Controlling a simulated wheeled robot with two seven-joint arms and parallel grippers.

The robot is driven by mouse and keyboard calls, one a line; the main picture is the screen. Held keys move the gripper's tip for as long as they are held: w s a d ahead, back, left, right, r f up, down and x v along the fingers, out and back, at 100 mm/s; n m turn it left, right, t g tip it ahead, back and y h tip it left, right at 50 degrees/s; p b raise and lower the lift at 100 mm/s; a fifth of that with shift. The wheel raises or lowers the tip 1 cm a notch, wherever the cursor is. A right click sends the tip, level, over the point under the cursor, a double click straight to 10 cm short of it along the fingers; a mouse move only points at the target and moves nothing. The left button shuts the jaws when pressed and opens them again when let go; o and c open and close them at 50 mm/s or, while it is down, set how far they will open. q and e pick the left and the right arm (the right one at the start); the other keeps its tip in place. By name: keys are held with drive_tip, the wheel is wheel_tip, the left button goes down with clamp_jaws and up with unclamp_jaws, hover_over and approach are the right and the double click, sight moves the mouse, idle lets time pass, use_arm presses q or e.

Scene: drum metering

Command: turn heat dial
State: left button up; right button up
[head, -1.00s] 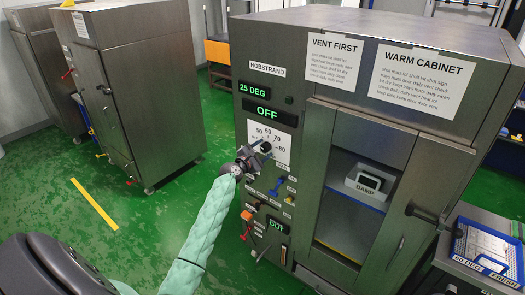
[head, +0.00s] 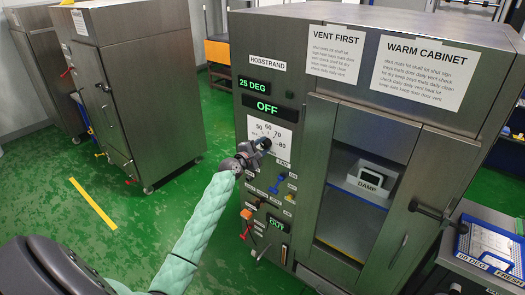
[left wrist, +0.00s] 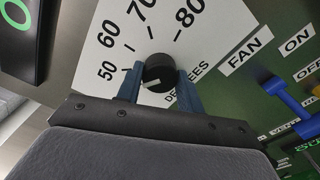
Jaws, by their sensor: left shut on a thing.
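The heat dial (head: 264,143) is a small black knob on a white scale plate marked 50, 60, 70, 80 degrees, on the front of the warm cabinet (head: 290,70). My left gripper (head: 258,147) reaches it from the lower left. In the left wrist view, its blue fingers (left wrist: 159,88) stand on both sides of the dial (left wrist: 159,70) and are shut on it. A pale mark on the dial points left and slightly down, near the 50 side. The cabinet displays read 25 DEG and OFF. My right gripper is not in view.
Below the dial are a blue fan switch (head: 278,183), a red lever (head: 246,228) and another small display (head: 278,224). A tray labelled DAMP (head: 352,188) sits behind the cabinet window. A blue tray (head: 490,248) stands at the right.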

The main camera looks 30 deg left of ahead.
use_arm(q)
drive_tip(key=m+b, duration=0.3)
drive_tip(key=m, duration=0.4)
drive_tip(key=m+b, duration=0.3)
drive_tip(key=m, duration=0.4)
drive_tip(key=shift+f+m, duration=0.2)
drive_tip(key=shift+m, duration=0.1)
drive_tip(key=m, duration=0.2)
drive_tip(key=shift+m+b, duration=0.4)
drive_tip(key=m, duration=0.2)
drive_tip(key=shift+m, duration=0.3)
drive_tip(key=shift+m+b, duration=0.3)
drive_tip(key=shift+m, duration=0.7)
drive_tip(key=m, duration=0.3)
drive_tip(key=shift+m, duration=1.3)
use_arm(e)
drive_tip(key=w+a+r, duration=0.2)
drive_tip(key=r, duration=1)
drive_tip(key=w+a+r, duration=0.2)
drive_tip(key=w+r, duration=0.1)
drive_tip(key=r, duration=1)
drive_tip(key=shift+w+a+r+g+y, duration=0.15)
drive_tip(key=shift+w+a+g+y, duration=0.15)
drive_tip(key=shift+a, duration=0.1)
use_arm(q)
drive_tip(key=shift+b, duration=0.3)
